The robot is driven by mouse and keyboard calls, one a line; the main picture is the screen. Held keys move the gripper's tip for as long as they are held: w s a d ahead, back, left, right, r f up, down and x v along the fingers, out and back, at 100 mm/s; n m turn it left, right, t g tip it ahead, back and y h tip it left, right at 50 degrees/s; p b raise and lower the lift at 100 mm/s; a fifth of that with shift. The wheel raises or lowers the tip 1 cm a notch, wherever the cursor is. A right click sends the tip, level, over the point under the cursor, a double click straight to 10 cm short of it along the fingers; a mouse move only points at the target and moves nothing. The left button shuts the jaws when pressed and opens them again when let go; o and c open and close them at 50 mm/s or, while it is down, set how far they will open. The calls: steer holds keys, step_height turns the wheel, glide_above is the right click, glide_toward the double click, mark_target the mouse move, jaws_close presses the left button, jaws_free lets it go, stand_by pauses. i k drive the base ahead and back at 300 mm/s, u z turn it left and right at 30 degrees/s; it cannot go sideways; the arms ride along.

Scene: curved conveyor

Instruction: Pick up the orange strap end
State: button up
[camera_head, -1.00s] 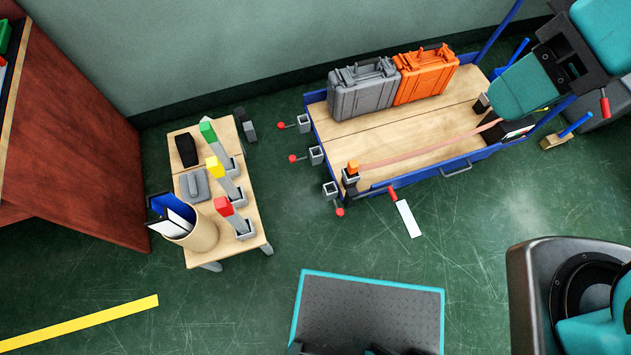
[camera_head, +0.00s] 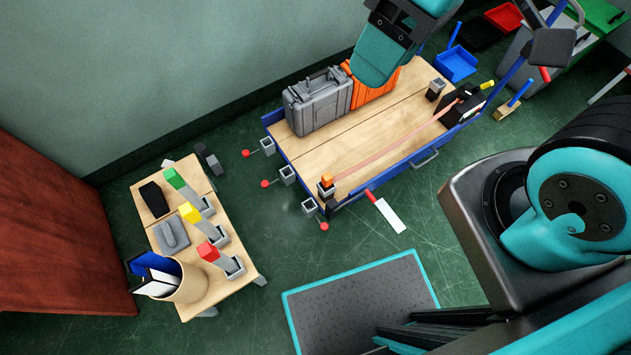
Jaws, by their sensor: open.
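The orange strap end (camera_head: 327,180) is a small orange block. It sits upright at a grey post holder at the near left corner of the blue-edged cart (camera_head: 300,165). A pale salmon strap (camera_head: 395,146) runs from it across the wooden deck to a black box (camera_head: 462,106) at the right side of the cart. A teal link of my arm hangs over the back of the cart, in front of the orange case, well away from the strap end. I cannot make out my gripper's fingers in this view.
A grey case (camera_head: 318,103) and an orange case (camera_head: 385,90) stand at the cart's back. A low table (camera_head: 240,270) at left holds green, yellow and red-topped posts. A teal-edged platform (camera_head: 360,300) lies in front. Green floor between table and cart is largely open.

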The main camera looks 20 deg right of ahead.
mark_target(326, 183)
steer(key=z, duration=1.15)
steer(key=k, duration=0.75)
steer(key=u, duration=0.5)
steer(key=i, duration=1)
